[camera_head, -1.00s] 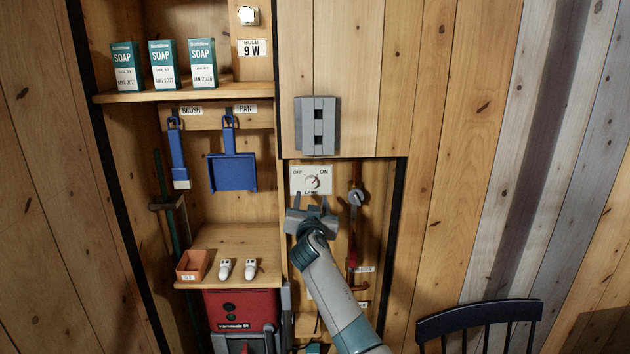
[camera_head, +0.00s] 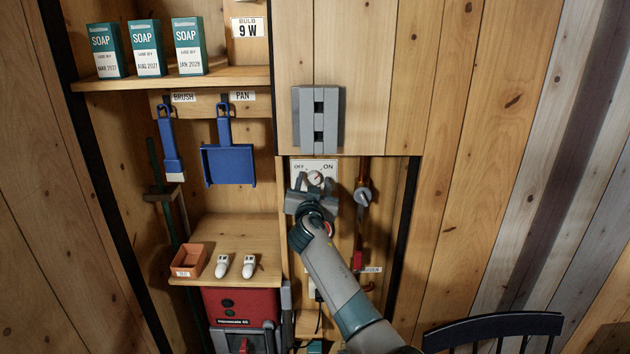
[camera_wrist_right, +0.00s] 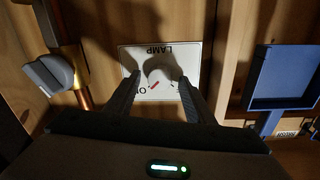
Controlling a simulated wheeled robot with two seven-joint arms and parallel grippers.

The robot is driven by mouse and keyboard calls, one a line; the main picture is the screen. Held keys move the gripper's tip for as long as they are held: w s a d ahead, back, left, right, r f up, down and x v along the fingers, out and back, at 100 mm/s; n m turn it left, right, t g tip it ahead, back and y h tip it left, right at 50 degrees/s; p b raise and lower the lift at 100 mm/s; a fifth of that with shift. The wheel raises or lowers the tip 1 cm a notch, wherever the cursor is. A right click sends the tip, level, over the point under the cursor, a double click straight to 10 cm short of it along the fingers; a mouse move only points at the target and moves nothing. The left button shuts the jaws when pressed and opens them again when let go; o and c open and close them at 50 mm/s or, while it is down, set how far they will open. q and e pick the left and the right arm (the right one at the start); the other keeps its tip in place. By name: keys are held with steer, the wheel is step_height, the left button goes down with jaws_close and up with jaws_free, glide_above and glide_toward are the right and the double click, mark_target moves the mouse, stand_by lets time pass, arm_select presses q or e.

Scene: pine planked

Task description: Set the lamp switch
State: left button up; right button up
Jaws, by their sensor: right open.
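The lamp switch is a white plate (camera_head: 326,165) marked OFF at left and ON at right, with a round pale knob (camera_head: 315,178). The knob's red mark points up and right, toward ON. In the right wrist view the plate (camera_wrist_right: 138,54) is upside down and the red mark shows on the knob (camera_wrist_right: 160,74). My right gripper (camera_head: 314,187) is open just in front of the plate, with one finger on each side of the knob (camera_wrist_right: 158,80). I cannot tell whether the fingers touch it. The lower plate is hidden in the head view. My left gripper is not in view.
A pipe with a grey valve knob (camera_head: 362,196) runs close right of the switch. A grey slotted block (camera_head: 318,120) sits above it on the wood panel. A blue dustpan (camera_head: 228,164) hangs at left, above a small shelf (camera_head: 240,235). A dark chair (camera_head: 492,328) stands lower right.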

steer(key=shift+c, duration=0.7)
steer(key=c, duration=0.9)
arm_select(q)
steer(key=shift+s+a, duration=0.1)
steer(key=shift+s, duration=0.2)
